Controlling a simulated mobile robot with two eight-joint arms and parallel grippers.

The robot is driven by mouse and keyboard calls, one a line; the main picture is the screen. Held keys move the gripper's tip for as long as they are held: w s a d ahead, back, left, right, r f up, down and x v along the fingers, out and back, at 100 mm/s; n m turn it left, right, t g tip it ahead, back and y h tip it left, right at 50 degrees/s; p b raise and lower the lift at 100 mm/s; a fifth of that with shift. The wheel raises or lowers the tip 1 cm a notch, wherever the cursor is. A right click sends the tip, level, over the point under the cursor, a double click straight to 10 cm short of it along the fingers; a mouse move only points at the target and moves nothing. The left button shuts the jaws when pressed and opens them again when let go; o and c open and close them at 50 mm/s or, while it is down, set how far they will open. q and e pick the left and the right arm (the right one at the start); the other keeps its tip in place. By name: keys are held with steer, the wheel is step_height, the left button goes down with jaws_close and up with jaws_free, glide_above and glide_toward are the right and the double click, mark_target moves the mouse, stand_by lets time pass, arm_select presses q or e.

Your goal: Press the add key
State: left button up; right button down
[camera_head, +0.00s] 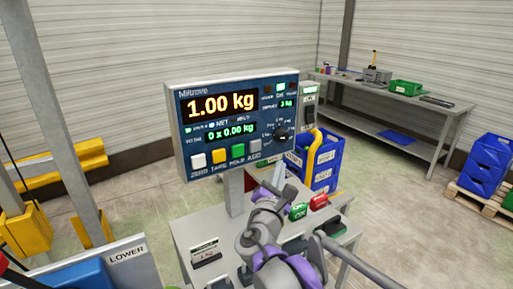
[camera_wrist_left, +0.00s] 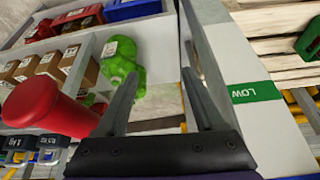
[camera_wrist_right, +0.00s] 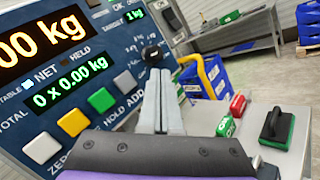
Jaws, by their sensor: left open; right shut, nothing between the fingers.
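The scale's display panel (camera_head: 240,115) stands on a post and reads 1.00 kg, with 0 x 0.00 kg below. Its lower edge has a row of square keys: white, yellow, green and grey. The grey add key (camera_head: 255,146) is the rightmost, above the ADD label; it also shows in the right wrist view (camera_wrist_right: 125,80). My right gripper (camera_head: 279,167) is shut and empty, just below and right of the add key; its fingertips show in the right wrist view (camera_wrist_right: 156,78), and contact cannot be told. My left gripper (camera_wrist_left: 165,85) is open and empty, away from the panel.
A black knob (camera_head: 282,133) sits on the panel's right. Blue bins (camera_head: 325,165) stand behind. The left wrist view shows a red cylinder (camera_wrist_left: 50,108) and a green object (camera_wrist_left: 122,65) near my left fingers.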

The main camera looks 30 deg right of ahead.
steer(key=b, duration=0.1)
glide_toward(261, 145)
steer(key=w+d, duration=0.3)
steer(key=d, duration=0.1)
steer(key=shift+d+r, duration=0.1)
steer(key=shift+r, duration=0.3)
steer(key=shift+w, duration=0.2)
stand_by(1.6)
steer(key=shift+w, duration=0.3)
steer(key=shift+w, duration=0.35)
stand_by(0.6)
steer(key=shift+s, duration=0.1)
steer(key=shift+s+p, duration=0.4)
steer(key=shift+s, duration=0.3)
